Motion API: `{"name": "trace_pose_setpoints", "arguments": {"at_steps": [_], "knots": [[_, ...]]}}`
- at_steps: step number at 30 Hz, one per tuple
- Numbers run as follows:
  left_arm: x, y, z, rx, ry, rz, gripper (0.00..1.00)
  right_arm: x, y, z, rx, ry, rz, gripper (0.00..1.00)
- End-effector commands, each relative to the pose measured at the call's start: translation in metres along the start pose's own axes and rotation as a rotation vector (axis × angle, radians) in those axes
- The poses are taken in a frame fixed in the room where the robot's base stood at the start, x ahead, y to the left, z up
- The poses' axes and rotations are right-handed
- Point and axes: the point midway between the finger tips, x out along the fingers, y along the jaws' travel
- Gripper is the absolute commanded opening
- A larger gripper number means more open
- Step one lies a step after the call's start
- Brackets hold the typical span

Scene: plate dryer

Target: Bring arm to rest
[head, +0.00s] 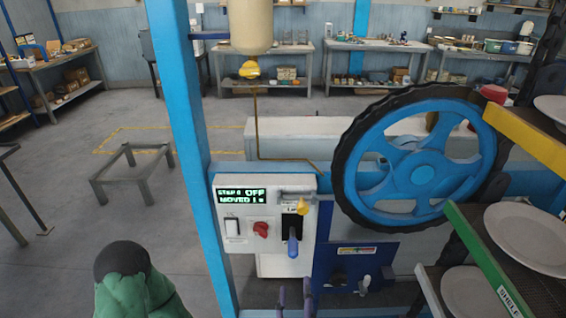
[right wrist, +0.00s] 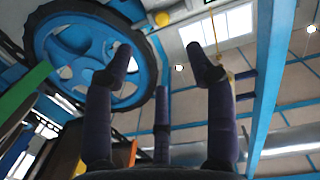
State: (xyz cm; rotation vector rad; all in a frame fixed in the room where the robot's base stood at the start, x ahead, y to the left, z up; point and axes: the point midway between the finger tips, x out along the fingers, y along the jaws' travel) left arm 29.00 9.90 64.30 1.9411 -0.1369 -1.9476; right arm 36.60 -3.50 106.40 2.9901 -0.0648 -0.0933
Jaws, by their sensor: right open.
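My right gripper (head: 295,293) shows only by its dark purple fingertips at the bottom edge of the head view, in front of the lower part of the machine. In the right wrist view its fingers (right wrist: 160,58) stand spread apart with nothing between them, so it is open and empty. My left gripper is not in view.
Close by stand a control panel (head: 263,245) with a blue-handled lever (head: 293,243), a blue post (head: 178,110) and a large blue wheel (head: 422,168). Racks at right hold plates (head: 532,238). A low metal frame (head: 131,172) stands on open floor at left.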

Motion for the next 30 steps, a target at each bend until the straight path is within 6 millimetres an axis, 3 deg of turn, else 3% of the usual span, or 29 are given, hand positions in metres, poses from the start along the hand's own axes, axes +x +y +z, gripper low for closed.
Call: {"name": "trace_pose_setpoints", "arguments": {"at_steps": [8,14,22,30], "knots": [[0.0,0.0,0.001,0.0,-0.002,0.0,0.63,0.024,-0.01,0.029,0.007,-0.096,-0.046,0.56],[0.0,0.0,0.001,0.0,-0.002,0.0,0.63,0.048,-0.018,0.072,0.028,-0.23,-0.097,0.56],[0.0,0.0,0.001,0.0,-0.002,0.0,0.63,0.073,-0.022,0.175,0.105,-0.545,-0.18,0.56],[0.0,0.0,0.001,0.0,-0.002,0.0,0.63,0.058,-0.013,0.288,0.233,-0.907,-0.231,0.56]]}}
